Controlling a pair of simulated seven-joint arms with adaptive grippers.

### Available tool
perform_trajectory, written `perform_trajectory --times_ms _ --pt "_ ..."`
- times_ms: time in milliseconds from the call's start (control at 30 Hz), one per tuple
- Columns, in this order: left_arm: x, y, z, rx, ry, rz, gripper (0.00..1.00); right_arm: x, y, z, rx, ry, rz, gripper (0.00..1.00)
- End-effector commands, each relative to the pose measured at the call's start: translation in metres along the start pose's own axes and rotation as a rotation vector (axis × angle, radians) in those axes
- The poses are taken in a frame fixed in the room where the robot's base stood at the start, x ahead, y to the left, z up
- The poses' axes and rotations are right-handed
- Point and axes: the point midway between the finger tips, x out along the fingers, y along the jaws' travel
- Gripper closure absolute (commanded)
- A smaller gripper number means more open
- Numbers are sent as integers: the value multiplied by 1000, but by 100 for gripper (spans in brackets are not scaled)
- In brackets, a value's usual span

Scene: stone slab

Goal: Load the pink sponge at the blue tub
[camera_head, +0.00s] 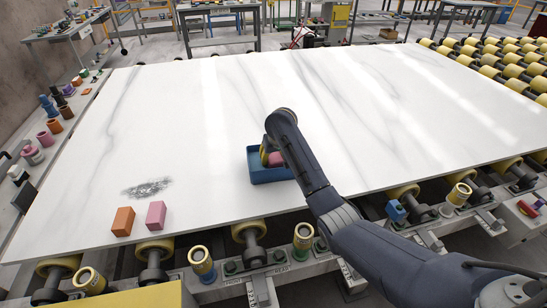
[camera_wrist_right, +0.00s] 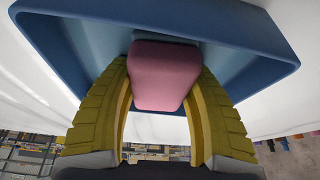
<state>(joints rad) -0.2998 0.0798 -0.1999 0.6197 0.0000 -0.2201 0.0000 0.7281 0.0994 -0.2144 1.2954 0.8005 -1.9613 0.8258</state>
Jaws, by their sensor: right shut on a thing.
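The blue tub (camera_head: 270,175) sits on the white slab near its front edge, partly covered by my right arm. My right gripper (camera_head: 266,156) has yellow fingers and is at the tub, shut on a pink sponge (camera_head: 276,159). In the right wrist view, the pink sponge (camera_wrist_right: 165,75) is between the two curved fingers, against the interior of the blue tub (camera_wrist_right: 235,50). I cannot tell whether the sponge touches the tub floor. A second pink block (camera_head: 156,215) lies on the slab at the front left. My left gripper is not in view.
An orange block (camera_head: 123,221) stands beside the second pink block. A dark grey smudge (camera_head: 147,188) marks the slab behind them. Yellow rollers (camera_head: 249,232) line the front edge. The slab's middle and back are clear.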

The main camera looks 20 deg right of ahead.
Motion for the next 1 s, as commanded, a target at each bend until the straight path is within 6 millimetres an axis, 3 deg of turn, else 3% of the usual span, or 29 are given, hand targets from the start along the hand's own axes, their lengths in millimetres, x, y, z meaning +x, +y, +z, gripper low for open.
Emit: perform_trajectory --times_ms 433,1000 --pt "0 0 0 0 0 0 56 -2 0 0 0 -1 0 72" --pt "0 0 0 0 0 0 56 -38 0 -16 0 1 -2 72"
